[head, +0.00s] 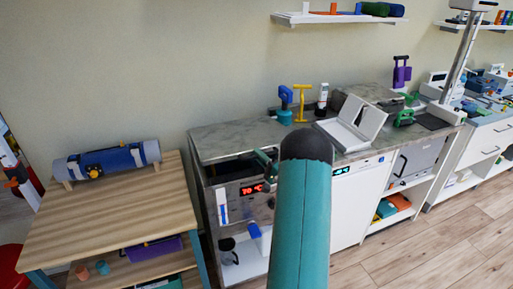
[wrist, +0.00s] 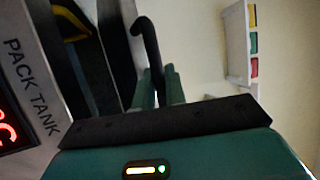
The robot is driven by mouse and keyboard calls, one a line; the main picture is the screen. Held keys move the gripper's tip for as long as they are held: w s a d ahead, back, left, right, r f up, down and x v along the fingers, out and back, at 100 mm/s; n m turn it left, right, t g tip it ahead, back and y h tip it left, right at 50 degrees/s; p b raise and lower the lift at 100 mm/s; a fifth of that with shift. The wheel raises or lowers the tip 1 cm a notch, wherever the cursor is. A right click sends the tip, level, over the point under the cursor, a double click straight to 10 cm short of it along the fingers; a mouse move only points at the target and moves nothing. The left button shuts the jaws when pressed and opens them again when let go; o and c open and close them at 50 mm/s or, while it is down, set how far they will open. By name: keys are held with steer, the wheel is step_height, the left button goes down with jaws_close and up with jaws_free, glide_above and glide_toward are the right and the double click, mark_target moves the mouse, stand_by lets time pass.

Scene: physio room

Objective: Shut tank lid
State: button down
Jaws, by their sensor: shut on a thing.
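The pack tank stands under the counter's left end, its front panel (head: 245,200) showing a red 70 °C display. The panel also shows in the wrist view (wrist: 35,85) with its PACK TANK lettering. Above the panel is a dark gap (head: 232,168); the wrist view shows dark space with a yellow piece (wrist: 70,20) in it. A black hooked bar (wrist: 148,40), apparently the lid's handle, runs down between the green fingers of my gripper (wrist: 160,88), which is shut on it. In the head view my gripper (head: 265,160) is partly hidden by my arm. The lid's exact angle is unclear.
A wooden table (head: 100,205) with a blue roll (head: 107,160) stands at left. The counter (head: 235,137) holds a blue bottle (head: 286,100), a yellow T-shaped tool (head: 301,100) and an open white case (head: 352,123). A shelf (head: 335,17) hangs above. Floor at lower right is clear.

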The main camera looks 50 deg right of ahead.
steer(key=shift+s+a+f+n+t, duration=0.1)
steer(key=shift+s+f+n+t, duration=0.1)
steer(key=shift+f, duration=0.65)
steer(key=shift+s+a+f+n+t, duration=0.1)
steer(key=shift+f+n+t, duration=0.1)
steer(key=shift+f, duration=0.65)
steer(key=c, duration=1.5)
jaws_free()
steer(key=shift+w, duration=0.1)
steer(key=shift+o, duration=0.2)
steer(key=shift+d, duration=0.1)
steer(key=v, duration=1.4)
